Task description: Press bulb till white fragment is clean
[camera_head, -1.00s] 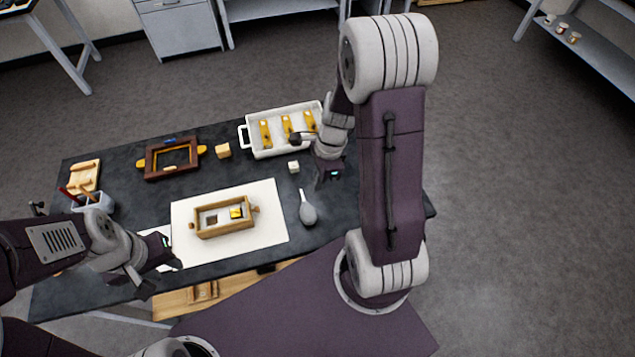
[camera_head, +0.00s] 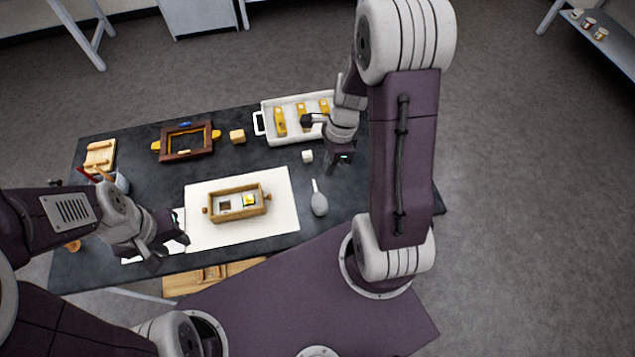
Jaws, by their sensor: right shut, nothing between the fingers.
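The grey bulb (camera_head: 319,204) lies on the dark table, just right of a white sheet, its thin nozzle pointing away from me. A small wooden box (camera_head: 237,213) with side knobs sits on the sheet. Inside it are a small brown square (camera_head: 225,206) and a gold square (camera_head: 250,200) on a pale ground; which part is the white fragment I cannot tell. My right gripper (camera_head: 339,166) is shut and empty, above the table beyond and right of the bulb, apart from it. My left gripper (camera_head: 168,246) is open and empty at the sheet's left front corner.
A white tray (camera_head: 262,123) with several yellow pieces stands at the back right. A brown frame (camera_head: 186,155) and a wooden block (camera_head: 237,136) are at the back left. The white sheet (camera_head: 270,228) has bare room around the box.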

